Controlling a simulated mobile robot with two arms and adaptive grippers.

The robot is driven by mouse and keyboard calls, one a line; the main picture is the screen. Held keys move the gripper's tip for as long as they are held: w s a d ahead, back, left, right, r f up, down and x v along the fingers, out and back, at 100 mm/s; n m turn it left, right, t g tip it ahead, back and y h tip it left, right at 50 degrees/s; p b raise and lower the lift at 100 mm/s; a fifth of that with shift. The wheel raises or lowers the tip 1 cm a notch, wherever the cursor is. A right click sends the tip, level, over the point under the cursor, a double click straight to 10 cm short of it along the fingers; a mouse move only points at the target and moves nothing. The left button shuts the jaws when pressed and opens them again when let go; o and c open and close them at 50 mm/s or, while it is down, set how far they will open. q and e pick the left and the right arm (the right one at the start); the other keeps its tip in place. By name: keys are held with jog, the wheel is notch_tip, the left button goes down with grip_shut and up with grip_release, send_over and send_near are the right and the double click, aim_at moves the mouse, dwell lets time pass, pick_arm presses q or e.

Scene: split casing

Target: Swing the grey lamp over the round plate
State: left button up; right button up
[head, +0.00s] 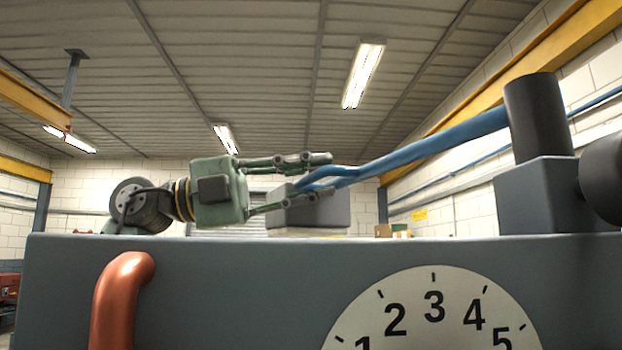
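A grey box-shaped body (325,213), which looks like the lamp's head, stands behind the casing's top edge, at the middle of the head view. A blue arm (440,143) with a forked end runs from a black upright post (538,118) at right down to this grey body. My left gripper (324,174) comes in from the left with its two fingers spread apart. The forked end shows between the fingertips. The lower finger crosses in front of the grey body; I cannot tell whether it touches. No round plate shows apart from the numbered dial. My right gripper is not in view.
The grey casing wall (225,290) fills the bottom and hides what lies behind it. It carries a pale round dial (440,325) and an orange bent pipe (117,295). A grey block (540,195) carries the post. Above the casing there is free room.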

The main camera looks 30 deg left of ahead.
pick_arm(q)
jog(key=shift+o, duration=0.4)
jog(key=shift+s, duration=0.1)
jog(key=shift+s+a, duration=0.1)
jog(key=shift+a, duration=0.05)
jog(key=v, duration=1.1)
jog(key=shift+a, duration=0.3)
jog(key=shift+s, duration=0.1)
jog(key=shift+f, duration=0.1)
